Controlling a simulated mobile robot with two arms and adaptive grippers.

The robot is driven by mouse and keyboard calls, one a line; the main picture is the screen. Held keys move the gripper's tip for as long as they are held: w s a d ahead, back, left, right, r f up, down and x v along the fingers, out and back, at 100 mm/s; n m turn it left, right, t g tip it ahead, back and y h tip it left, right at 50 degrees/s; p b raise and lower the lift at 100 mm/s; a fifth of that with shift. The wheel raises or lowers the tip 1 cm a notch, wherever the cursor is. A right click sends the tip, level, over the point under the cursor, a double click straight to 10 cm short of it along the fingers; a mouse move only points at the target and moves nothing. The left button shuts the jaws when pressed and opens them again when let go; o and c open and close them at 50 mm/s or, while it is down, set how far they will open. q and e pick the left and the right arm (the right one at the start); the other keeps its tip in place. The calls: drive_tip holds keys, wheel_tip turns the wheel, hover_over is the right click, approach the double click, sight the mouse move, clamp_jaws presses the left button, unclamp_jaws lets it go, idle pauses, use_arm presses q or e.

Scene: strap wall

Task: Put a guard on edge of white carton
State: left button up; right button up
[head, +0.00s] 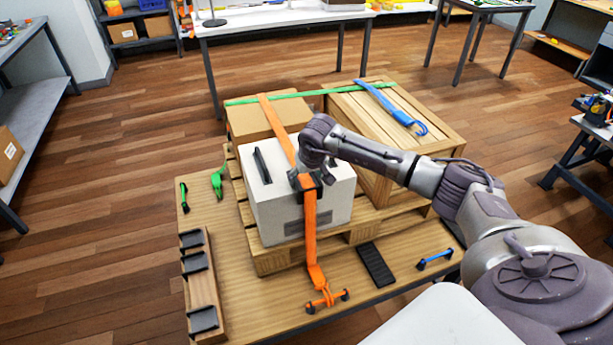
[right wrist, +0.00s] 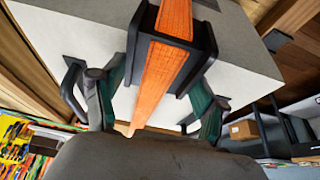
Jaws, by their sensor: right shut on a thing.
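The white carton (head: 272,208) stands on the pallet, and its pale faces also fill the top of the right wrist view (right wrist: 235,60). An orange strap (head: 310,230) runs over its top and down its front face. My right gripper (head: 306,182) is at the carton's top front edge, shut on a black guard (right wrist: 204,42). The guard sits at the edge, with the orange strap running along its channel between raised sides. Whether it rests fully against the carton cannot be told. My left gripper is not in view.
A wooden holder (head: 208,292) with black guards stands at the left. A brown box (head: 245,122) and a wooden crate (head: 425,145) share the pallet (head: 275,262). A green strap (head: 300,94) crosses behind, a blue strap (head: 392,105) lies on the crate. A black pad (head: 376,265) lies in front.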

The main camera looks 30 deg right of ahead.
drive_tip(key=shift+w, duration=0.1)
idle(0.3)
drive_tip(key=o, duration=1.2)
